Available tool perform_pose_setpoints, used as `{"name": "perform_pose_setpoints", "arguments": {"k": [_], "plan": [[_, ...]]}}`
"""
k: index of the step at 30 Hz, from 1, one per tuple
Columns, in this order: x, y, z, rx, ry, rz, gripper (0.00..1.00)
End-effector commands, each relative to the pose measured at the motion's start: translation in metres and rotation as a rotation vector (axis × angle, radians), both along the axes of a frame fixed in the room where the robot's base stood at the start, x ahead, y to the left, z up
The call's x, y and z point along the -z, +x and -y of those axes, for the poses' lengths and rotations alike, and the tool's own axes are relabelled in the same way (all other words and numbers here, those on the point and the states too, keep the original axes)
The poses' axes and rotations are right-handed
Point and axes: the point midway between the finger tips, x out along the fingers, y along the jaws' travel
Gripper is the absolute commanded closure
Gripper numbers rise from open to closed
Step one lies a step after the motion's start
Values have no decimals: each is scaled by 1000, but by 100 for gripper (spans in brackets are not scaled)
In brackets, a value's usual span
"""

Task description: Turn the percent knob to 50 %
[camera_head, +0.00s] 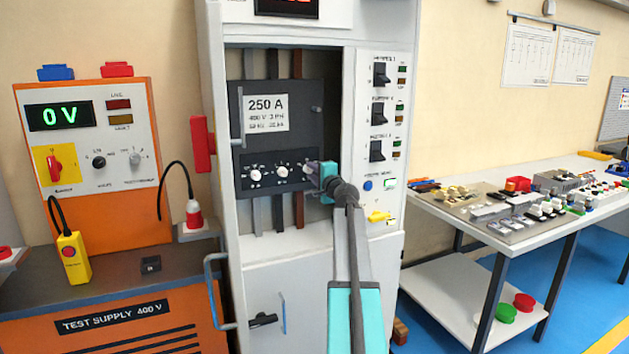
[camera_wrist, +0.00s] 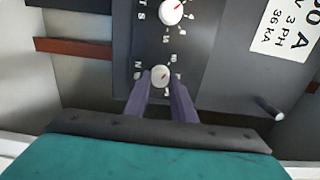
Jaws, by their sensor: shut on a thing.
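My gripper (camera_head: 316,173) is at the right end of the knob row on the dark breaker panel (camera_head: 300,108) in the head view. In the wrist view its two purple fingers (camera_wrist: 160,86) are shut on a small round white knob (camera_wrist: 160,76), one finger on each side. A short red mark shows on the knob's face. Its printed scale is too small to read, so I cannot tell its setting or whether it is the percent knob. A neighbouring white knob with a red pointer (camera_wrist: 171,11) is free; it also shows in the head view (camera_head: 282,171).
Another white knob (camera_head: 256,175) sits at the row's left. In the wrist view a round peg (camera_wrist: 279,116) sticks out right of my fingers. Black switches (camera_head: 381,74) line the right column.

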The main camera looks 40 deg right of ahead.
Motion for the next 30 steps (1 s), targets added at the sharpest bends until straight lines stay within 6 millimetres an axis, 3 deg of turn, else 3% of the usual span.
{"name": "perform_pose_setpoints", "arguments": {"k": [21, 22, 24, 30], "plan": [[4, -2, -1, -3, -67, -34, 99], [4, -2, -1, -3, -67, -34, 72], [3, -1, -1, -3, -66, -33, 60], [2, -1, 0, -1, -66, -30, 58]]}}
